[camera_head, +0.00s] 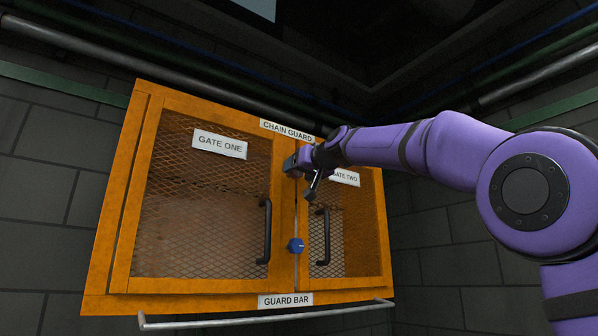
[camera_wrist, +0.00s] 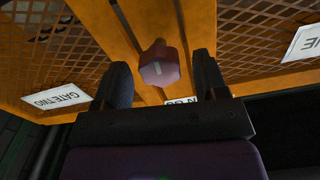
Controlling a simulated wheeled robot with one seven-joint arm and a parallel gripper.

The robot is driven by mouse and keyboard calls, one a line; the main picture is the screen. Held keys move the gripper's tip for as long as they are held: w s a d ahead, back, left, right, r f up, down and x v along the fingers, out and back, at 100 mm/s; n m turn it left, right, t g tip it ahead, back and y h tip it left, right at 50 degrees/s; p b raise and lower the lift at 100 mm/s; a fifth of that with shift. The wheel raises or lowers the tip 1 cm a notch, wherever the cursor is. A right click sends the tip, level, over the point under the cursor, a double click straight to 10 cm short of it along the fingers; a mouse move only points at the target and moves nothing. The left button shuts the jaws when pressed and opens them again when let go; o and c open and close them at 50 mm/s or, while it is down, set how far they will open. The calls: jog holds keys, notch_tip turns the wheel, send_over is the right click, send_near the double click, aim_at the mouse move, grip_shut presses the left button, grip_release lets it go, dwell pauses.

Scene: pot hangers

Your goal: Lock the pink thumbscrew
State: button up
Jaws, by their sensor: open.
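The pink thumbscrew (camera_wrist: 159,74) shows in the wrist view on the orange post between the two gates. Its face carries a short pale line. My gripper (camera_wrist: 162,60) is open, with one dark finger on each side of the thumbscrew in the picture. A gap shows between the thumbscrew and each finger; I cannot tell how far the fingertips reach along it. In the head view my gripper (camera_head: 303,176) is at the upper part of the centre post and hides the thumbscrew.
The orange cabinet has mesh doors, gate one (camera_head: 205,210) and gate two (camera_head: 350,235). A blue knob (camera_head: 296,245) sits lower on the centre post, between two black handles (camera_head: 266,232) (camera_head: 322,237). A metal guard bar (camera_head: 260,318) runs along the bottom.

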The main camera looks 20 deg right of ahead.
jog(key=shift+w+a, duration=0.1)
jog(key=shift+w, duration=0.2)
jog(key=n, duration=1.2)
jog(key=shift+c, duration=0.2)
